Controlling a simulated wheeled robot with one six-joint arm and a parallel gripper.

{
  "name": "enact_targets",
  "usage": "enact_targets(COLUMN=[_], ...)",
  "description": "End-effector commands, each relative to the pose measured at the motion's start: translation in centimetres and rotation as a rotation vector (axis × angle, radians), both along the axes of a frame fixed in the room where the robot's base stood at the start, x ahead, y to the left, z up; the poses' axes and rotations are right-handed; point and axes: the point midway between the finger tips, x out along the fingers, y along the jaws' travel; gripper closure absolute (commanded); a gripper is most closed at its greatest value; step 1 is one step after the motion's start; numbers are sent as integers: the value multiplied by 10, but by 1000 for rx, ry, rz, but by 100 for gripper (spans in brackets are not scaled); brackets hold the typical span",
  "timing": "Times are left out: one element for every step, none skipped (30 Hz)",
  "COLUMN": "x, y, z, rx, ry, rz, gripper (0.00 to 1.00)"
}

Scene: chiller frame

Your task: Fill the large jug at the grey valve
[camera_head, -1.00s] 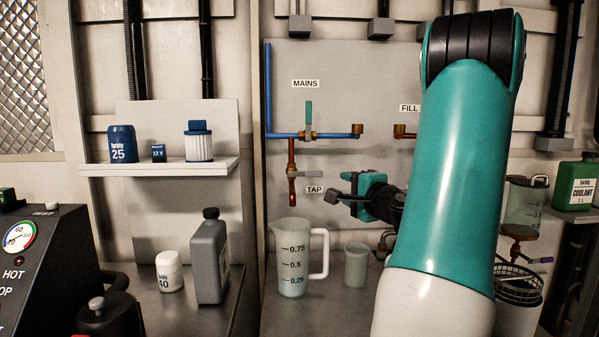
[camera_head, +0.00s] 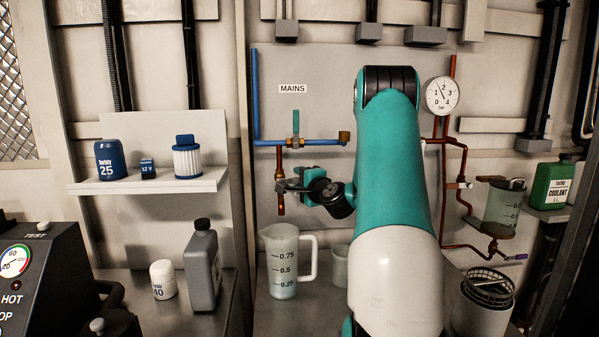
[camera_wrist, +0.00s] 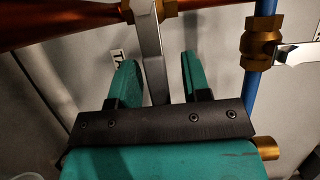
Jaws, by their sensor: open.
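The large jug (camera_head: 285,272), a clear measuring jug with marks and a handle on its right, stands upright on the counter below the copper tap pipe (camera_head: 281,208). Its lower part looks pale; I cannot tell the liquid level for sure. The grey valve's lever (camera_wrist: 152,62) shows in the wrist view, running crosswise to the copper pipe. My gripper (camera_wrist: 158,78) is open, with its teal fingers on either side of this lever, and I see gaps beside it. In the head view my gripper (camera_head: 291,187) is at the tap pipe and hides most of the valve.
The mains valve (camera_head: 296,128) with a teal lever sits above on the blue pipe. A small beaker (camera_head: 340,266) stands right of the jug, partly behind my arm. A grey bottle (camera_head: 202,265) and white tub (camera_head: 163,279) stand left. A gauge (camera_head: 442,95) is at right.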

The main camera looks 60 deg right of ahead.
Motion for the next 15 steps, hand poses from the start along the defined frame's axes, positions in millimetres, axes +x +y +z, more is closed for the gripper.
enact_targets(x=[4,6,7,8,9,9,10,9,9,9,9,9,9,9,9], y=[-2,-3,-4,-4,-4,-5,-5,-5,-5,-5,-5,-5,-5,-5,-5], z=[2,1,1,0,0,0,0,0,-1,-1,-1,-1,-1,0,0], rx=[-1,-2,-1,0,0,0,0,0,0,0,0,0,0,0,0], ry=[0,1,0,0,0,0,0,0,0,0,0,0,0,0,0], rz=[0,0,0,0,0,0,0,0,0,0,0,0,0,0,0], gripper=[56,56,56,56,56,56,56,56,56,56,56,56,61,68,77])
